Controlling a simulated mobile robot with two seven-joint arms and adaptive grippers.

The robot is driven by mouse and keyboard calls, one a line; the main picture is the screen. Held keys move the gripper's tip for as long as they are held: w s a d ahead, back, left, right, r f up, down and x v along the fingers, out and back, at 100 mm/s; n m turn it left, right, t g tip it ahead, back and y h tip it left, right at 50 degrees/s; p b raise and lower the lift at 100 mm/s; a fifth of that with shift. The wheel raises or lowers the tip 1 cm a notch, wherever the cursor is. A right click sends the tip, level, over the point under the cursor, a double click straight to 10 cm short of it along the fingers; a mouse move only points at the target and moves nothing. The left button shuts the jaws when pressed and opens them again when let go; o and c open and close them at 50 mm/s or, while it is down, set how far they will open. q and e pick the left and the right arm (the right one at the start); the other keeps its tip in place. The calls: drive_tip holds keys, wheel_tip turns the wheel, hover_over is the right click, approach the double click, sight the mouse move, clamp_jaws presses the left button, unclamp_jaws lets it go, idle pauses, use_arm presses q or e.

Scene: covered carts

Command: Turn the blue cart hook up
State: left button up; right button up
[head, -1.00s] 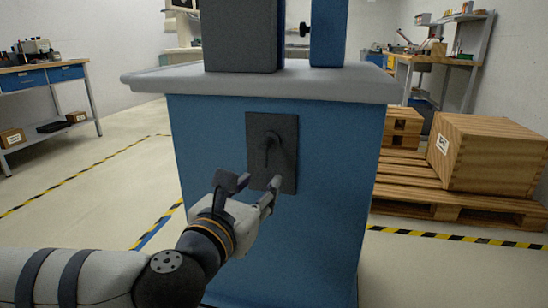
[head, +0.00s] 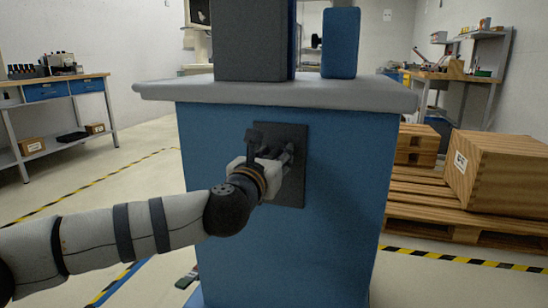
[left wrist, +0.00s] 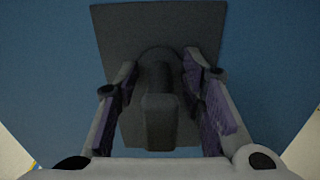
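The blue cart (head: 335,230) stands in front of me, with a dark square plate (head: 294,188) on its near face. The dark hook (left wrist: 160,112) sticks out from a round base on this plate and points down in the left wrist view. In the head view my gripper mostly hides it. My left gripper (head: 271,150) is at the plate. In the left wrist view its two fingers stand either side of the hook, with a visible gap on each side, so it is open around the hook. My right gripper is in neither view.
The cart has a grey top (head: 280,94) with dark and blue upright parts on it. A wooden crate (head: 500,172) and pallets (head: 430,205) stand to the right. A workbench (head: 60,95) stands at the back left. The floor left of the cart is mostly clear.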

use_arm(q)
drive_tip(key=shift+c, duration=0.2)
clamp_jaws()
